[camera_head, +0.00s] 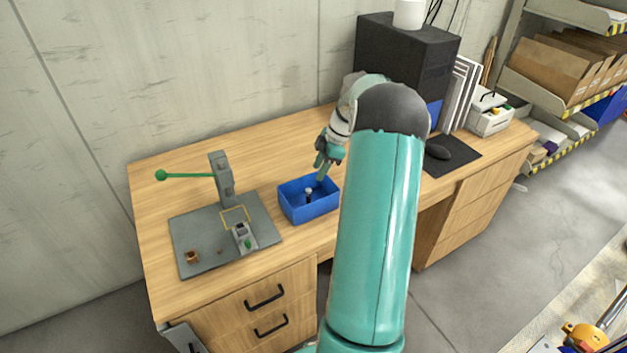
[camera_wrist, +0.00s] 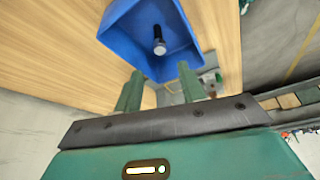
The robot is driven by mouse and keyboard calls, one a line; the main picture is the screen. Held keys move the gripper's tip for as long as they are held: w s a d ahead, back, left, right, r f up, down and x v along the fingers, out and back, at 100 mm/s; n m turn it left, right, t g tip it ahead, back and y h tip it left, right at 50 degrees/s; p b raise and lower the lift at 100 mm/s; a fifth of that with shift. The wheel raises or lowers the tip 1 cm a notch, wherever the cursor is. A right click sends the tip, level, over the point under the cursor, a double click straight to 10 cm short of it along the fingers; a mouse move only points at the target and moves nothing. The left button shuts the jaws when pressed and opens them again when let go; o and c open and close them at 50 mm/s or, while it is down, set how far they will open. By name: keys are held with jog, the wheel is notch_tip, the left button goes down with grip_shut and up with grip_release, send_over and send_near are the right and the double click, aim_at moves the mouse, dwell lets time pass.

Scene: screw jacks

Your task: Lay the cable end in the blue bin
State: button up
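The blue bin (camera_head: 317,211) stands on the wooden desk, right of the grey plate. A small dark piece with a silvery end (camera_head: 309,194), seemingly the cable end, is inside the bin. In the wrist view the same piece (camera_wrist: 159,42) shows within the bin (camera_wrist: 118,42), clear of my fingers. My gripper (camera_head: 321,172) is above the bin's back right rim. In the wrist view its two green fingers (camera_wrist: 160,72) are apart with nothing held between them. I cannot make out any cable running from the piece.
A grey plate (camera_head: 190,225) with an upright post, a green-knobbed lever (camera_head: 161,175) and small parts lies left of the bin. A black computer case (camera_head: 400,62), a mouse (camera_head: 438,152) on a dark mat and a printer-like box (camera_head: 488,115) are at the right.

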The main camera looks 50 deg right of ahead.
jog(key=a+r+m+h, duration=0.2)
jog(key=a+r, duration=0.6)
jog(key=a, duration=0.4)
jog(key=a+r+m+h, duration=0.1)
jog(key=a+r+m, duration=0.1)
jog(key=a+r, duration=0.8)
jog(key=s+a+m+t, duration=0.1)
jog(key=s+a+m, duration=0.2)
jog(key=s+a, duration=0.5)
jog(key=s+a+r+m+t, duration=0.1)
jog(key=s+a+m, duration=0.2)
jog(key=s+a, duration=0.5)
jog(key=a, duration=0.5)
jog(key=shift+s+r+t+h, duration=0.2)
jog(key=shift+s+t+h, duration=0.1)
jog(key=shift+s+t, duration=0.1)
jog(key=shift+a, duration=0.1)
